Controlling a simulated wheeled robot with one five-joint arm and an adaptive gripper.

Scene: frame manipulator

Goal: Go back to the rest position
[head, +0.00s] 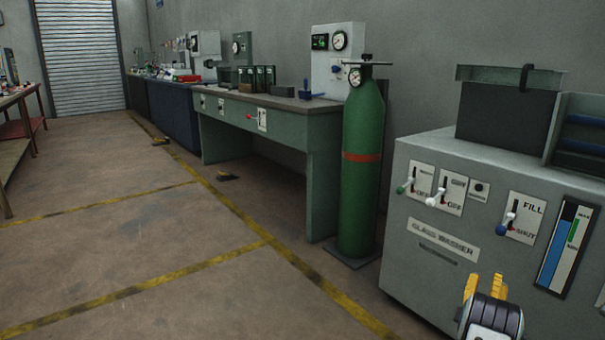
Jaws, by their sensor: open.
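My gripper (485,287) shows at the bottom right of the head view, with two yellow fingertips above a dark and light body. The fingers stand apart and I see nothing between them. It is in front of the grey glass washer (445,275), below its label plate. I cannot tell how far it is from the washer's front. The rest of my arm is out of view.
The washer front carries several levers, including a FILL/SHUT lever (507,222), and a blue level gauge (567,245). A green gas cylinder (361,190) stands left of it, beside a green workbench (270,135). The floor (140,240) at left is largely clear.

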